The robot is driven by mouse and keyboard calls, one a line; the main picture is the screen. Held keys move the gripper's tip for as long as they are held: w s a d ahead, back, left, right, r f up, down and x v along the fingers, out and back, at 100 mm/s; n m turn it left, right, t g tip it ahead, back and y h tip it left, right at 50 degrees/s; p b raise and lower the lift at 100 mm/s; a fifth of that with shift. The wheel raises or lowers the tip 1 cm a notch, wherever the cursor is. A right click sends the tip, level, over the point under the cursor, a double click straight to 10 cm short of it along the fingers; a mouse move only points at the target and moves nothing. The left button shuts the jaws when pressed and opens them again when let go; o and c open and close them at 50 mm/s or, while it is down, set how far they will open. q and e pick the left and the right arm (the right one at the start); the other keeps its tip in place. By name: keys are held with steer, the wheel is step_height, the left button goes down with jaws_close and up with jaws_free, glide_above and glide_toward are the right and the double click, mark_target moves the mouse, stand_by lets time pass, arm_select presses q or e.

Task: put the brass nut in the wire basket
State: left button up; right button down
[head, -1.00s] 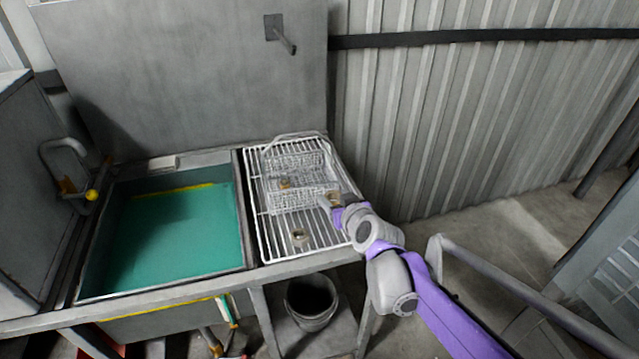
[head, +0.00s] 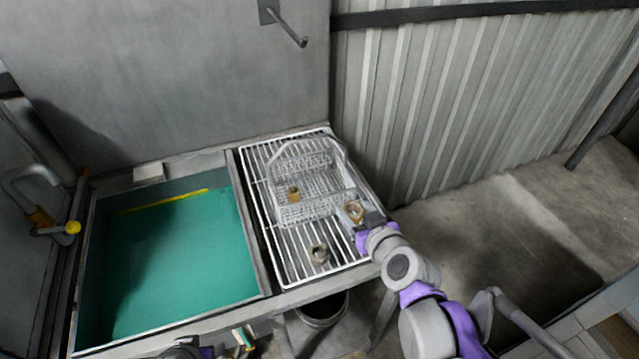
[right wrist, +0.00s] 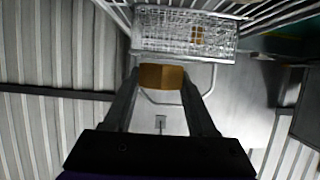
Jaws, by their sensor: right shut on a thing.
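The wire basket (head: 305,211) stands on the white wire rack, its handle raised at the back. My right gripper (head: 355,212) is shut on the brass nut (head: 354,211), just right of the basket's front right corner. In the right wrist view the nut (right wrist: 162,77) sits between the fingertips, close to the basket's wall (right wrist: 160,45). A small brass piece (head: 293,193) is inside the basket, on its left side. A dark and purple part of my left arm's end (head: 187,350) shows at the bottom edge; its fingers cannot be made out.
A dull metal ring-like part (head: 319,254) lies on the rack (head: 290,262) in front of the basket. A bucket (head: 322,308) stands below. A corrugated wall (head: 450,110) rises behind at right.

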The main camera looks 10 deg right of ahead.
steer(key=shift+w+r+b+x, duration=0.25)
steer(key=shift+r+x, duration=0.3)
steer(key=shift+x, duration=2.35)
steer(key=shift+w+r+b+x, duration=0.2)
steer(key=shift+r+x, duration=0.35)
steer(key=shift+x, duration=2.3)
steer(key=shift+w+r+b+x, duration=0.2)
steer(key=shift+r+x, duration=0.35)
steer(key=shift+x, duration=2.35)
steer(key=shift+a, duration=0.15)
steer(key=shift+f+b, duration=0.35)
steer(key=shift+f, duration=0.3)
steer(key=shift+c, duration=1)
jaws_free()
